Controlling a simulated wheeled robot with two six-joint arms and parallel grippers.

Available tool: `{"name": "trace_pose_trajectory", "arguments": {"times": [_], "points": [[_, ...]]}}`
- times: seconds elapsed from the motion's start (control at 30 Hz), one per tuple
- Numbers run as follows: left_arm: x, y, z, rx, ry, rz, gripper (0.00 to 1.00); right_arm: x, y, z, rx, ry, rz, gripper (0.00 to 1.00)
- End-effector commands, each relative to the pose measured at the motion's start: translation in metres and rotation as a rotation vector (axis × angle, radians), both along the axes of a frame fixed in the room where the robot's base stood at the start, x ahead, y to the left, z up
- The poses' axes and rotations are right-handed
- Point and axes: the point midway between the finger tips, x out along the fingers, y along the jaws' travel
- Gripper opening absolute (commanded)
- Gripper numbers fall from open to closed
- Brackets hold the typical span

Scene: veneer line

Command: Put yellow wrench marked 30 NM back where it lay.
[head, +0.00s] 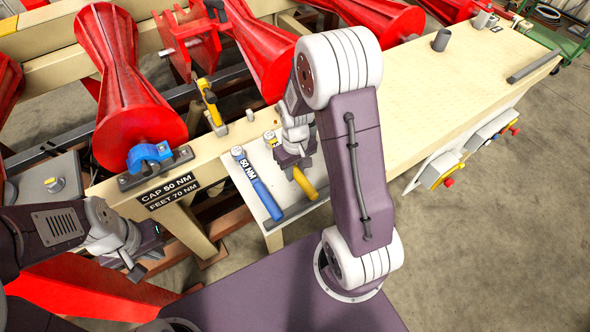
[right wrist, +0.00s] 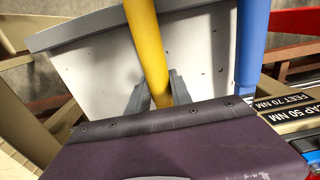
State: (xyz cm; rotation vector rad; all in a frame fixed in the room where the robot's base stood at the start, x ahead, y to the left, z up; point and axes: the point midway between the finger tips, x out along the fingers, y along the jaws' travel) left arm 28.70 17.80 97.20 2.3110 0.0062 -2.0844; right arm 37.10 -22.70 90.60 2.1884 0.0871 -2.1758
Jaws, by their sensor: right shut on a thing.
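The yellow wrench (head: 304,184) is at the right part of the small white tray (head: 239,167), roughly parallel to the blue wrench. My right gripper (head: 296,166) is shut on its handle; the arm hides part of it. In the right wrist view the yellow wrench (right wrist: 147,45) runs between the two fingers (right wrist: 158,95) over the white surface. I cannot tell whether it touches the tray, and no 30 NM marking is readable. The blue wrench (head: 259,187), marked 50 NM, lies to its left. My left gripper (head: 145,263) is open and empty, lower left, away from the tray.
A cream beam (head: 440,80) runs beside the tray. A sign (head: 167,191) reads CAP 50 NM, FEET 70 NM. Red rollers (head: 125,80) and a blue clamp (head: 150,155) stand behind. A yellow-and-black tool (head: 209,100) stands upright near the rollers. Open floor (head: 500,240) lies right.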

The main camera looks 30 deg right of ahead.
Motion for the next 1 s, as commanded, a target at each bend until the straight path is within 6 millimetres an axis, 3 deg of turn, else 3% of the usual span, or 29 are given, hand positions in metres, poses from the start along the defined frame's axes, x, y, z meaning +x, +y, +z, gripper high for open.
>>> {"name": "trace_pose_trajectory", "arguments": {"times": [0.17,0.2,0.27,0.3,1.0], "points": [[0.0000,0.0000,0.0003,0.000,0.000,0.000,0.00,0.0004,-0.0001,0.0005,0.000,-0.001,0.000,0.00],[0.0000,0.0000,0.0003,0.000,0.000,0.000,0.00,0.0004,-0.0001,0.0006,0.000,-0.001,0.000,0.31],[0.0000,0.0000,0.0003,0.000,0.000,0.000,0.00,0.0003,-0.0001,0.0005,0.000,-0.001,0.000,0.48],[0.0000,0.0000,0.0003,0.000,0.000,0.000,0.00,0.0003,-0.0001,0.0005,0.000,-0.001,0.000,0.51],[0.0000,0.0000,0.0071,0.000,0.000,0.000,0.00,0.0000,0.0000,0.0074,0.000,0.000,0.000,0.51]]}}
